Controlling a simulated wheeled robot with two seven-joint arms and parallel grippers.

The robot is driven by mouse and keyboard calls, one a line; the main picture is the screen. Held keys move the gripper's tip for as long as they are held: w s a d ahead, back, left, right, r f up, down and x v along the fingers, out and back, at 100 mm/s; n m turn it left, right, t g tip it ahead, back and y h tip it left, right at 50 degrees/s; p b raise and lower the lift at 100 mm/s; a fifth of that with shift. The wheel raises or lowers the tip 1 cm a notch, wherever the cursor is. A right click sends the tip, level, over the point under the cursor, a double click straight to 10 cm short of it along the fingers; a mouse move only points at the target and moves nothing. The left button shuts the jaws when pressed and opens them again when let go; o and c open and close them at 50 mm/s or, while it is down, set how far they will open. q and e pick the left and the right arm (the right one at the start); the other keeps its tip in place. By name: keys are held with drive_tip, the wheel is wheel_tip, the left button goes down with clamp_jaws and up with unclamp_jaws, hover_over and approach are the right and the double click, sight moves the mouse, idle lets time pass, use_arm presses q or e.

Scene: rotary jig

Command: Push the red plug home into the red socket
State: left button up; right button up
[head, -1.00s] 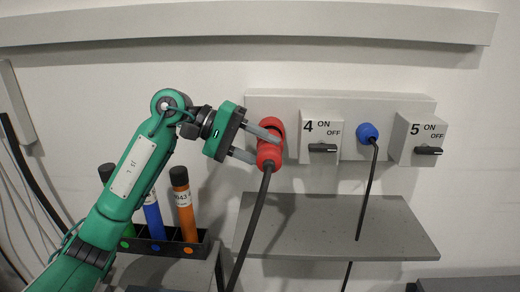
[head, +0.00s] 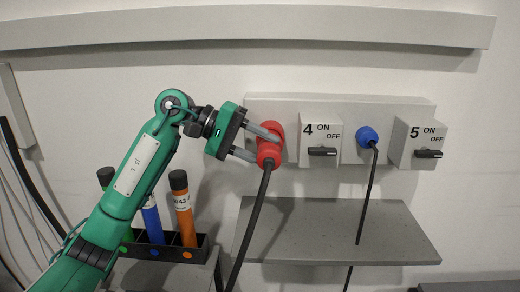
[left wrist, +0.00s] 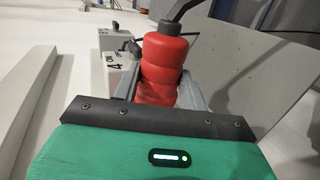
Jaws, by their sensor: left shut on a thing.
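The red plug (head: 266,152) has a black cable hanging down from it. My left gripper (head: 262,146) is shut on the red plug, one finger above and one below. In the left wrist view the red plug (left wrist: 163,72) sits between the two grey fingers (left wrist: 160,88). The red socket (head: 275,131) shows as a red part on the wall panel, right behind the plug. The plug overlaps it in the head view, so I cannot tell how deep the plug sits. My right gripper is not in view.
The grey panel (head: 350,101) carries switch box 4 (head: 320,138), a blue plug (head: 367,137) with a cable, and switch box 5 (head: 418,142). A grey shelf (head: 335,232) juts out below.

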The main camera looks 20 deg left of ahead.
use_arm(q)
drive_tip(key=shift+w+a, duration=0.3)
drive_tip(key=shift+w, duration=0.65)
drive_tip(key=shift+w+r, duration=0.1)
drive_tip(key=o, duration=1.3)
drive_tip(key=shift+w, duration=0.15)
